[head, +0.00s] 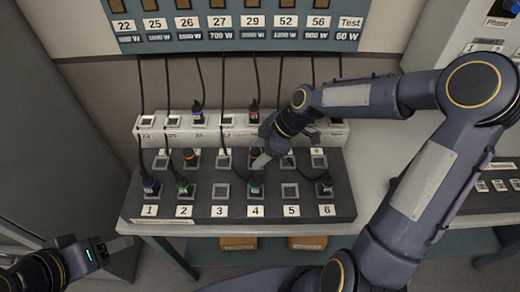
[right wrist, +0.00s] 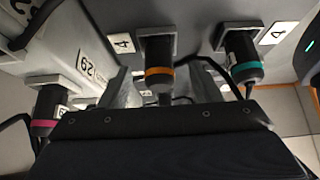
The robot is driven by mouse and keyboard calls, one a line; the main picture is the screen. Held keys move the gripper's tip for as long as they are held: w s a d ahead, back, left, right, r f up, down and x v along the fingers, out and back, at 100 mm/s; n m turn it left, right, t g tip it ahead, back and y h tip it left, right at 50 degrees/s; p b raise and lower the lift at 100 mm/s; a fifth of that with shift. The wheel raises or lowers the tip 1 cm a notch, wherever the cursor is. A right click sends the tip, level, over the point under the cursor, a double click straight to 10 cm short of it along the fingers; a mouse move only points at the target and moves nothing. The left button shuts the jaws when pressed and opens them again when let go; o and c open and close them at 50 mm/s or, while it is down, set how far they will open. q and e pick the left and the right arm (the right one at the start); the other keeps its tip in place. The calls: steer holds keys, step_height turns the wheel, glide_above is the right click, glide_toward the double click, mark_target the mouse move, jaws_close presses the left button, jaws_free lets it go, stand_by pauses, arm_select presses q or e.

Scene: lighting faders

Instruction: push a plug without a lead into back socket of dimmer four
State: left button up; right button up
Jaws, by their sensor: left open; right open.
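The dimmer box (head: 335,190) is black, with a back row and a front row of sockets over labels 1 to 6. A black plug with an orange band (right wrist: 159,76) is at a socket labelled 4 in the right wrist view; I cannot tell if it is fully seated. It shows partly in the back row in the head view (head: 255,152). A teal-banded plug (head: 255,188) with a lead is in front socket four. My right gripper (head: 262,160) is open, its fingers around or beside the orange-banded plug. My left gripper (head: 108,250) is open and empty at lower left.
Plugs with leads stand in front sockets 1, 2 and 6. A white socket strip (head: 330,130) behind holds a purple-banded plug (head: 197,115) and a magenta-banded plug (right wrist: 45,118). Leads hang from the panel (head: 240,40).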

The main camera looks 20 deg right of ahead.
steer(key=v, duration=0.8)
steer(key=s+d+r+m+t+h, duration=0.1)
steer(key=s+m+t, duration=0.1)
steer(key=s+m, duration=0.6)
steer(key=s+d+r+m+t+h, duration=0.1)
steer(key=s+r+m, duration=0.1)
steer(key=s+m, duration=0.6)
steer(key=s, duration=0.4)
steer(key=shift+s+t+h, duration=0.25)
steer(key=shift+t+h, duration=0.05)
steer(key=shift+t, duration=0.1)
